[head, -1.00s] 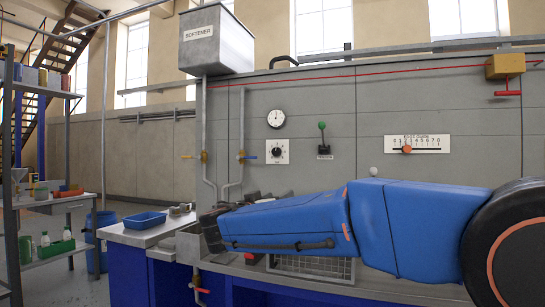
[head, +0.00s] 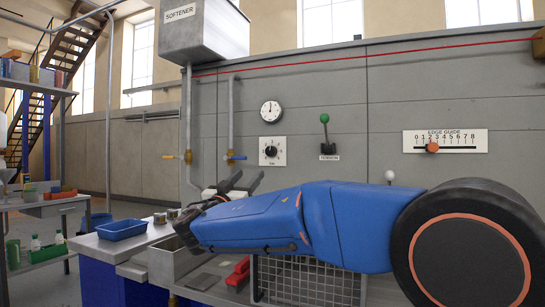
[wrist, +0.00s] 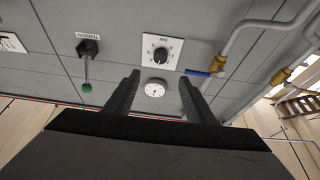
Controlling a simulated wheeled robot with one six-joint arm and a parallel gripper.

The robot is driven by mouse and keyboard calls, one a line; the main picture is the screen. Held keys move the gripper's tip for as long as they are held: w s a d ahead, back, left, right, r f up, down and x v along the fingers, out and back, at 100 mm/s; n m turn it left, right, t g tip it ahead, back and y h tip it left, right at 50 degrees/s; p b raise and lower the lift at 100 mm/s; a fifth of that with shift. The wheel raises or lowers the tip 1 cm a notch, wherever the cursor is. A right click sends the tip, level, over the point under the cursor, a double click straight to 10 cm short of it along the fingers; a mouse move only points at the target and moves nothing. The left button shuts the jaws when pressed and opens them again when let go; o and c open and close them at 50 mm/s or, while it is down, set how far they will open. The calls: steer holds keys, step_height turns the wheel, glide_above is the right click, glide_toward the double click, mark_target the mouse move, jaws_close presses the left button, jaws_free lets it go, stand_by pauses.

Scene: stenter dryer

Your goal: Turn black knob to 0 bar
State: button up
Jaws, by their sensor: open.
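The black knob (head: 270,151) sits on a white square plate with a printed scale on the grey wall panel. It also shows in the wrist view (wrist: 160,54), with the picture upside down. A round white pressure gauge (head: 271,111) is just above it; its reading is too small to tell for certain. My gripper (head: 243,181) is open and empty, below and slightly left of the knob in the head view. In the wrist view the two dark fingers (wrist: 160,78) reach toward the wall, apart from the knob, with the gauge (wrist: 155,89) showing between them.
A green-tipped lever (head: 325,133) and an edge guide scale (head: 444,142) with an orange slider are right of the knob. Pipes with a blue-handled valve (head: 235,157) run at its left. A blue tray (head: 122,229) and a red object (head: 238,271) lie below.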

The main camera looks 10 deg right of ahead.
mark_target(270, 153)
steer(key=x, duration=1.7)
steer(key=shift+w+d+r, duration=0.15)
steer(key=shift+w, duration=0.2)
steer(key=c, duration=1)
